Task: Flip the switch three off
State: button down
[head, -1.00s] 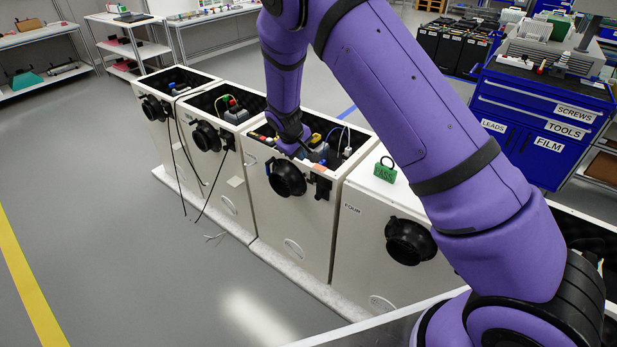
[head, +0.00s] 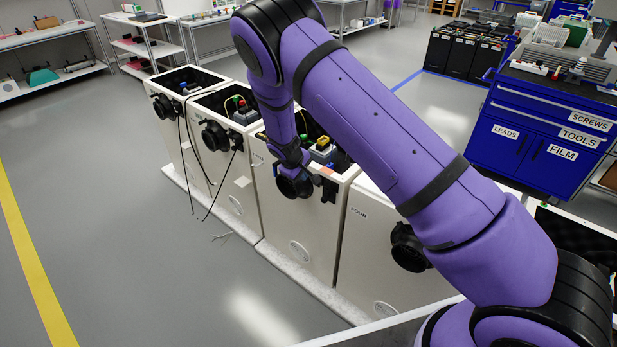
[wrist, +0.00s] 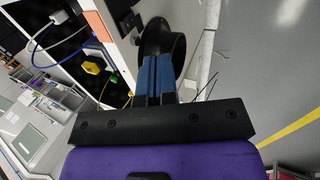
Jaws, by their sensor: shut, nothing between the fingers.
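The third cabinet (head: 305,232) stands just left of the cabinet marked FOUR. Its switch is a large black round knob (head: 296,187) high on its front face. My gripper (head: 288,172) is right at the knob, in front of its upper part. In the wrist view the two blue fingertips (wrist: 158,72) are together and empty, and they overlap the black knob (wrist: 178,48). I cannot tell whether they touch it. The knob's setting is not readable.
The third cabinet's open top (wrist: 70,50) holds cables and a yellow part. Cabinet four (head: 370,250) stands to the right with its own knob (head: 408,247). Two more cabinets with hanging black cables stand to the left. The grey floor (head: 130,240) in front is clear.

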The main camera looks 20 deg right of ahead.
jog(key=w+d+f, duration=0.4)
jog(key=d+f, duration=0.2)
jog(key=f, duration=0.1)
jog(key=shift+w+f, duration=0.3)
jog(key=shift+f, duration=0.05)
jog(key=shift+d, duration=0.15)
jog(key=shift+w+d+g+y, duration=0.2)
jog(key=shift+d+g+y, duration=0.1)
dwell(0.3)
jog(key=shift+r, duration=0.1)
